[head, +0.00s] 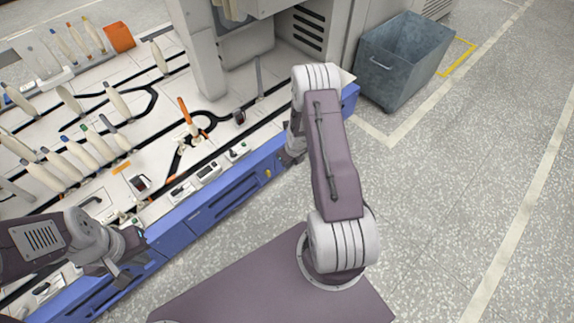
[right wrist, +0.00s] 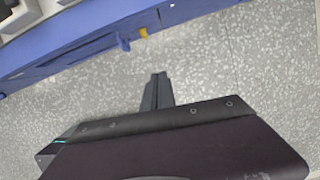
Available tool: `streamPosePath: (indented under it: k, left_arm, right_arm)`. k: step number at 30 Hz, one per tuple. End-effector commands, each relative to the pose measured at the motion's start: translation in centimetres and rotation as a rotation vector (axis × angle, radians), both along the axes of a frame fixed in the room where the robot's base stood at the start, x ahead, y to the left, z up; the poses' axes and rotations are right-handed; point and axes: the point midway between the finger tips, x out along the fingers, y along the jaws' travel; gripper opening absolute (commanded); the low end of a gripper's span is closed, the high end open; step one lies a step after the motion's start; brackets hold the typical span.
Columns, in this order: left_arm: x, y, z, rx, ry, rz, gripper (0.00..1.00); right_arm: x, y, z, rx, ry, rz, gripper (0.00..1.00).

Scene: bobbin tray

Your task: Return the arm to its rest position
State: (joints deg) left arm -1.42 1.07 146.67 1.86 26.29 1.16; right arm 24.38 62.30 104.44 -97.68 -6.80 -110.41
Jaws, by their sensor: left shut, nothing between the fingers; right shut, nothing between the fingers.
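My right arm rises from my base and bends toward the blue-fronted workbench (head: 225,195). Its gripper (head: 291,157) is mostly hidden behind the arm, beside the bench's right end. In the right wrist view my right gripper (right wrist: 157,88) is shut and empty, over the speckled floor, apart from the bench edge. My left gripper (head: 128,272) is at the lower left, by the blue front edge of the bench. It is shut with nothing visible in it.
Several pale bobbins (head: 60,165) stand in rows on the white bench top. An orange-topped tool (head: 185,110) stands near the middle. An orange box (head: 119,37) is at the back left. A grey bin (head: 405,60) stands on the floor at the upper right. The floor at right is clear.

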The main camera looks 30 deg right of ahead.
Motion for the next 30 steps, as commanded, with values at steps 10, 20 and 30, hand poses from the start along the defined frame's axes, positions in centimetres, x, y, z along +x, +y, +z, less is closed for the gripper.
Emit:
streamPosePath:
  k: [10,20,30]
  left_arm:
    - [0.0,0.0,0.3,0.000,0.001,0.000,0.00]
    - [0.0,0.0,0.3,0.000,0.001,0.000,0.00]
    - [0.0,0.0,0.2,0.000,0.000,0.000,0.00]
  right_arm:
    - [-0.2,0.0,0.7,0.000,0.000,0.000,0.00]
    - [6.5,4.1,10.2,-0.054,-0.178,0.106,0.00]
    - [-2.6,11.9,25.8,0.451,-0.261,-1.446,0.00]
